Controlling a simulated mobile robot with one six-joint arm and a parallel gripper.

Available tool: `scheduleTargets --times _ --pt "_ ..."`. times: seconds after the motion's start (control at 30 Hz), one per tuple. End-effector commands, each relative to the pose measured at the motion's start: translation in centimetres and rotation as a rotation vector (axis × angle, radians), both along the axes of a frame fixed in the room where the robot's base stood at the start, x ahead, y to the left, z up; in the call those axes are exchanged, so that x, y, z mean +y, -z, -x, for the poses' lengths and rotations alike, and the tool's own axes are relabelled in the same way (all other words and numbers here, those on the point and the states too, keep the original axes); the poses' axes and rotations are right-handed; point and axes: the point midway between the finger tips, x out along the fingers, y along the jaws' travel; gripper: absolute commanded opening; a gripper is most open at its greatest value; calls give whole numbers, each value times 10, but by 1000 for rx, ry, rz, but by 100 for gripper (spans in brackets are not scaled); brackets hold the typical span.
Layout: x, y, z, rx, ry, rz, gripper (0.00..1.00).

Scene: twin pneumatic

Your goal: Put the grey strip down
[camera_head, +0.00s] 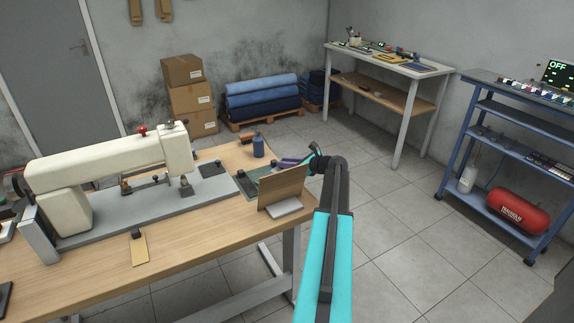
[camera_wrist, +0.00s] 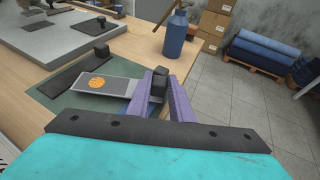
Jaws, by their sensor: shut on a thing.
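In the wrist view the grey strip (camera_wrist: 120,84) is a flat plate with a dark face and an orange round mark. A black block (camera_wrist: 158,82) stands at its right end, between my purple fingers. My gripper (camera_wrist: 161,92) is shut on the strip by this block. The strip extends left over a dark green mat (camera_wrist: 62,97) on the wooden table; I cannot tell whether it touches the mat. In the head view my gripper (camera_head: 291,162) is over the table's right end, partly behind an upright brown board (camera_head: 283,187), which hides much of the strip.
A blue bottle (camera_head: 258,147) stands behind the mat. A cream sewing machine (camera_head: 105,165) on a grey bed takes up the left of the table. A small plate with a black block (camera_head: 139,248) lies at the front. Another black-block plate (camera_wrist: 84,65) lies beyond the strip.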

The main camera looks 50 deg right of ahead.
Motion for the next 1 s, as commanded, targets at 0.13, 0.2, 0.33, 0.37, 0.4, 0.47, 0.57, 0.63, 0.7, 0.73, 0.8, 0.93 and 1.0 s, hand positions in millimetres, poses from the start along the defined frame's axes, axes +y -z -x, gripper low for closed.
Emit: scheduleTargets --times 0.13,0.2,0.33,0.37,0.4,0.47,0.57,0.63,0.7,0.73,0.8,0.93,1.0 --pt "0 11 0 1 -1 0 0" --pt "0 12 0 1 -1 0 0" --pt "1 13 0 1 -1 1 0" --pt "1 13 0 1 -1 1 0" --pt "1 13 0 2 -1 1 21" --pt "1 13 0 2 -1 1 31" --pt "1 13 -1 1 -2 0 38" --pt "1 13 -1 1 -2 0 38" --pt "1 13 -1 1 -2 0 38" --pt "1 13 -1 1 -2 0 38" --pt "1 12 -1 1 -2 0 38" --pt "1 11 2 0 -1 1 38" --pt "1 10 6 0 0 1 38"
